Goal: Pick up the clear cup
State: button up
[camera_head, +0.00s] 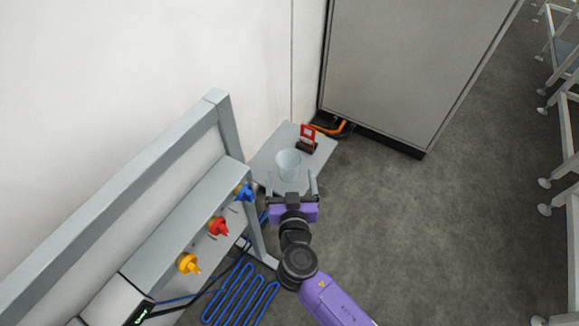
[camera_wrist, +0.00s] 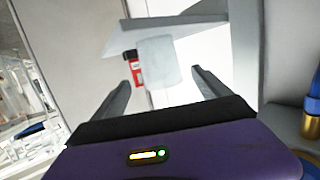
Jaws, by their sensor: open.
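The clear cup (camera_head: 288,164) stands on a small grey table (camera_head: 262,172) against the wall. In the wrist view the cup (camera_wrist: 162,62) is ahead of my gripper, in line with the gap between the fingers. My gripper (camera_head: 292,184) is open, on the near side of the cup in the head view. Its fingers (camera_wrist: 160,88) show on both sides in the wrist view. I cannot tell whether the fingertips reach beside the cup, and nothing is held.
A red and black object (camera_head: 308,137) stands on the table just behind the cup. A grey frame with blue, red (camera_head: 218,226) and yellow knobs is at the left. A large cabinet (camera_head: 405,65) stands behind.

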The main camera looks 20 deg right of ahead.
aim_at(288, 155)
jog(key=p+x, duration=0.1)
jog(key=x, duration=0.4)
jog(key=shift+w+r+p, duration=0.1)
jog(key=shift+r+p, duration=0.15)
jog(key=shift+p, duration=0.1)
jog(key=shift+w+d+f, duration=0.1)
jog(key=shift+w+f, duration=0.1)
jog(key=shift+w, duration=0.15)
jog(key=c, duration=1.4)
jog(key=shift+c, duration=0.2)
jog(key=shift+r, duration=0.15)
